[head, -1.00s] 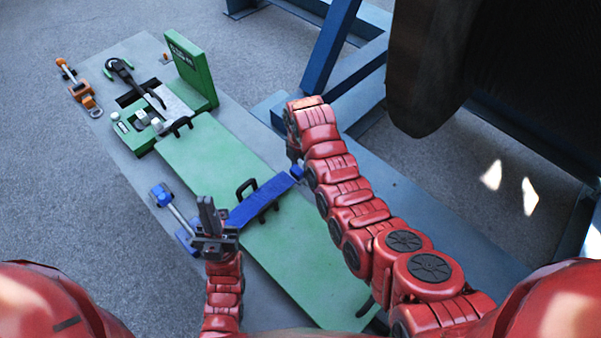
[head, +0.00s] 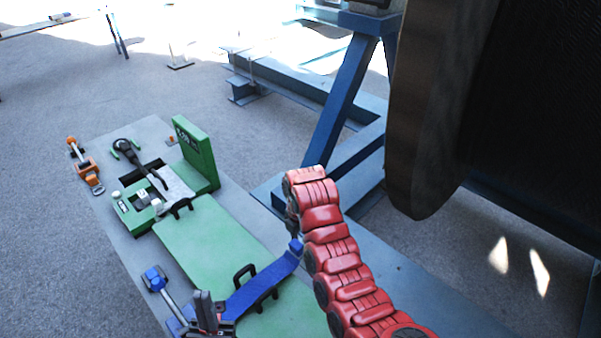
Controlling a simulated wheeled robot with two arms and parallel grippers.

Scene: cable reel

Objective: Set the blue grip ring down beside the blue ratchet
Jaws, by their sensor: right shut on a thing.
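A long blue strap (head: 255,284) lies diagonally across the green panel. Its upper right end, a small blue piece (head: 296,247), is at my right gripper (head: 294,236), which is shut on it; I take this piece as the blue grip ring. The arm hides part of the jaws. The blue ratchet (head: 154,279) lies on the grey board left of the panel, with a silver rod running down from it.
The green panel (head: 210,245) has black handles. Beyond it stand a green upright block (head: 196,152) and a black-handled tool (head: 130,150). An orange ratchet (head: 84,165) lies at the board's far left. A blue frame (head: 340,105) and a large dark reel (head: 430,120) stand right.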

